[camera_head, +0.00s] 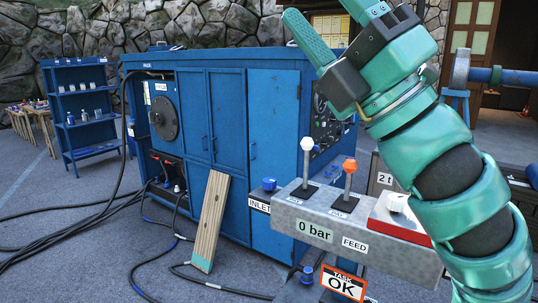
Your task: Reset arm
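My arm (448,170) comes in from the lower right as a teal, jointed arm and reaches up across the right half of the view. My gripper (325,45) is at its upper end, above the grey control console (330,222). One teal finger shows, pointing up and left; the other fingertip is cut off or hidden at the top edge, so I cannot tell how far apart they are. Nothing is seen held. The console carries a white-knobbed lever (306,160) and an orange-knobbed lever (348,180), both upright and apart from the gripper.
A large blue cabinet (227,120) stands behind the console. A wooden plank (210,222) leans on it. Black cables (75,235) run over the floor at left. A blue shelf (85,125) stands at far left.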

